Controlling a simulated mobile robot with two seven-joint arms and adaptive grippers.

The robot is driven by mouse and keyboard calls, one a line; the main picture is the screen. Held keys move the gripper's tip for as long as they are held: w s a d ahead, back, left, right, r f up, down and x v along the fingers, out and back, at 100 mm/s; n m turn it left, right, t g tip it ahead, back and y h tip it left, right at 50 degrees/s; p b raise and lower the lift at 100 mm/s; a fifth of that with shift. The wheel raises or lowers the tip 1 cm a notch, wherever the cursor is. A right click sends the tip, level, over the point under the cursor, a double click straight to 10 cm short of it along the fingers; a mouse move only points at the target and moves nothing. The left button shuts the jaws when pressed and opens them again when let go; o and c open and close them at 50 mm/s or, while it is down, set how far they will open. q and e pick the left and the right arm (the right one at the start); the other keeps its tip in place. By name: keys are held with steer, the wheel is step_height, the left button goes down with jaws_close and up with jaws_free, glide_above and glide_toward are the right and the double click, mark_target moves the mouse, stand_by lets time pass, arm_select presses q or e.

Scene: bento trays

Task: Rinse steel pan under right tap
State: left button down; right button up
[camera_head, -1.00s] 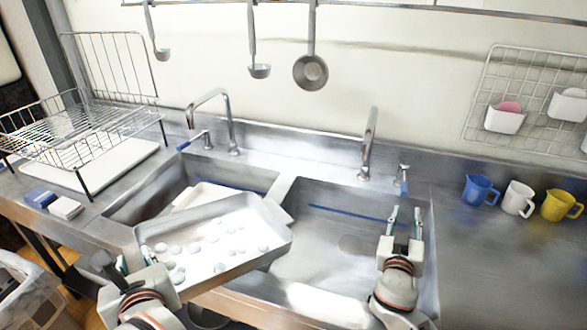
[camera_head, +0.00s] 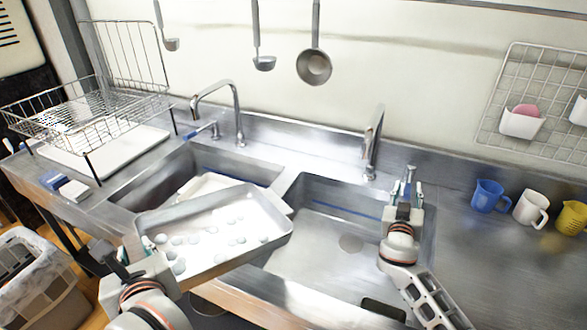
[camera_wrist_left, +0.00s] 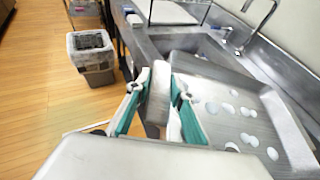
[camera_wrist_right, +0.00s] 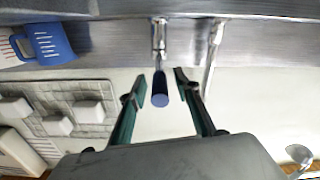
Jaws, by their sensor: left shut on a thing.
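The steel pan (camera_head: 270,244) is a shallow rectangular tray with several white foam blobs on its floor. It is held tilted above the front of the two basins, and also shows in the left wrist view (camera_wrist_left: 255,105). My left gripper (camera_head: 138,258) is shut on its left edge. The right tap (camera_head: 373,140) stands behind the right basin; no water shows from it. Its lever has a blue end (camera_wrist_right: 161,92). My right gripper (camera_head: 405,190) is open at this lever; in the right wrist view the blue end lies between its fingers, with gaps on both sides.
The left tap (camera_head: 238,115) stands behind the left basin, which holds a pale board. A wire dish rack (camera_head: 95,110) is at the left. Blue, white and yellow mugs stand right of the basins, the blue mug (camera_head: 487,194) nearest. Ladles hang above.

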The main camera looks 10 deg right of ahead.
mark_target(409, 180)
arm_select(q)
steer(key=shift+r, duration=0.2)
arm_select(e)
steer(key=shift+x, duration=1.35)
